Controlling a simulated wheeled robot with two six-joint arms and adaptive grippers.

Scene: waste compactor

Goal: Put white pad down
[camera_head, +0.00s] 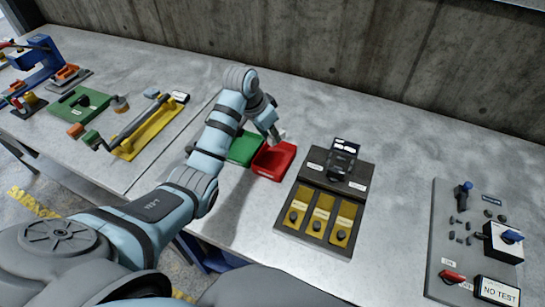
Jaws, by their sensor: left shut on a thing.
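My left gripper (275,136) is shut at the back edge of the red tray (266,167), above or just behind it. A small pale piece, the white pad (283,134), shows at its fingertips. It is mostly hidden by the gripper, and I cannot tell whether it touches anything below. The green tray (244,148) stands directly left of the red one and is partly covered by my left arm. My right gripper is not in view.
A dark panel with yellow plates (284,219) stands right of the red tray. A grey control panel (445,240) is at the far right. A yellow fixture (150,135) and a green block (70,108) lie left. A concrete wall (330,45) closes the back.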

